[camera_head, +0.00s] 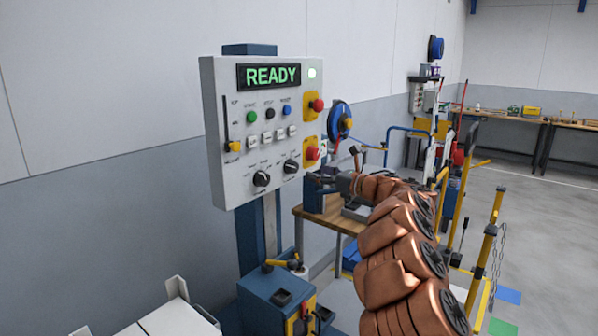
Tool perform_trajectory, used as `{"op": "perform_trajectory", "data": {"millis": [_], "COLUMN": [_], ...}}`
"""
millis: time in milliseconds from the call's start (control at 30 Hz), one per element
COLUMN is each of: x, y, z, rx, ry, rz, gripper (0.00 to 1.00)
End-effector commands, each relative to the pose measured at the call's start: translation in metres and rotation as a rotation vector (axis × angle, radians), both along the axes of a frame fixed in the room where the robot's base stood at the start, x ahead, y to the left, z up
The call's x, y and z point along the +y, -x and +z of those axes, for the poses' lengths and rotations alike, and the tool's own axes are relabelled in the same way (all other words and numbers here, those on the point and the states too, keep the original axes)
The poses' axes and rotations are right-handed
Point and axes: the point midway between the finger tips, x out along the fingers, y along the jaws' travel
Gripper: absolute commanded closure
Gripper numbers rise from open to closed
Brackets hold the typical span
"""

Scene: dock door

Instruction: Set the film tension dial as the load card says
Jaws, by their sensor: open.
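A light grey control panel (218,125) stands at centre left, with a lit display (268,76) reading READY. Two black dials sit low on its face, a left dial (261,179) and a right dial (291,166). Their labels and pointer settings are too small to read, so I cannot tell which is the film tension dial. My gripper (311,182) is open, just right of the panel's lower right edge, apart from both dials. No load card can be made out.
The panel also bears a slider with a yellow knob (233,146), small coloured buttons and two red mushroom buttons (318,105) on yellow plates. A wooden-topped table (336,217) stands behind my gripper. Yellow posts (487,245) stand at right. Grey floor (540,230) is open beyond them.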

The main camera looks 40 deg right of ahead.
Motion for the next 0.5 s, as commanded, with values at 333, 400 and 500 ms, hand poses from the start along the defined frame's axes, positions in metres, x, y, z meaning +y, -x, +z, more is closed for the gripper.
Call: {"op": "perform_trajectory", "data": {"millis": [333, 400, 500], "x": [0.011, 0.011, 0.014], "y": [-0.027, -0.035, -0.047], "z": [0.0, 0.0, 0.0], "rx": [-0.002, -0.001, -0.002], "ry": [0.008, 0.007, 0.006], "rz": [0.022, 0.017, 0.019], "gripper": [0.33, 0.33, 0.33]}}
